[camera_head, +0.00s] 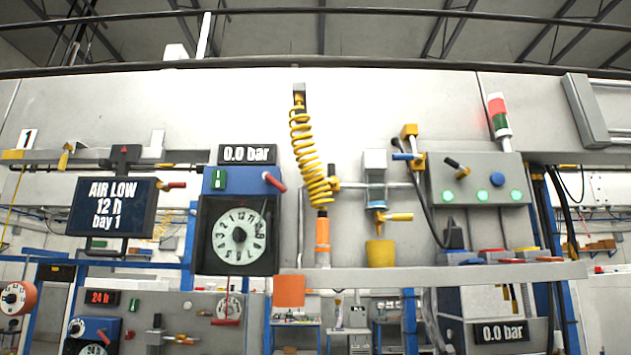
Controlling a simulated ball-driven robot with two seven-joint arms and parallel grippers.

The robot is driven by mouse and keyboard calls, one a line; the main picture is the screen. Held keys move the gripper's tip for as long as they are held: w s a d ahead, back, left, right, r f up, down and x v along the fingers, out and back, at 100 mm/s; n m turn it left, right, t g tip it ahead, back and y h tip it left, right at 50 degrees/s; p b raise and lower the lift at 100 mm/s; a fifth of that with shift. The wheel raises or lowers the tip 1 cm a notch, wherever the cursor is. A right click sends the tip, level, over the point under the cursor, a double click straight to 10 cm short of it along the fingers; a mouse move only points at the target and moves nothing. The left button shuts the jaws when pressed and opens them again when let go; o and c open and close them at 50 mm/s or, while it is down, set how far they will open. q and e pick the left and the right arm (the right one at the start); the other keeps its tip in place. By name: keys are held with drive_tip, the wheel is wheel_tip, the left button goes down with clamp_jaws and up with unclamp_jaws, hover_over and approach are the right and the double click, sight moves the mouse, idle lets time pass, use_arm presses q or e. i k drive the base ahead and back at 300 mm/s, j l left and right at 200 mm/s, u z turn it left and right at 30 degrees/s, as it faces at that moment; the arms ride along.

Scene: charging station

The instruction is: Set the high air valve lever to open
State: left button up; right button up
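A valve with a yellow body (409,132) and a blue lever (402,156) is mounted high on the grey wall panel, right of the middle. The blue lever lies roughly level and points left. It looks like the high air valve, but I see no label to confirm it. A lower yellow lever (399,217) sticks out to the right below the clear filter unit (376,192). The display (112,207) reads "AIR LOW 12 h bay 1". Neither of my grippers is in view.
A grey box (478,180) with a black switch and green lit buttons is right of the valve. A yellow coiled hose (311,160) hangs to the left. A gauge box (237,230) with a red handle is further left.

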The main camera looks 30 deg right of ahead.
sight(403, 157)
drive_tip(key=z, duration=1.55)
drive_tip(key=i+l+z, duration=0.15)
drive_tip(key=l+z, duration=0.15)
drive_tip(key=i+l+z, duration=0.25)
drive_tip(key=l, duration=0.2)
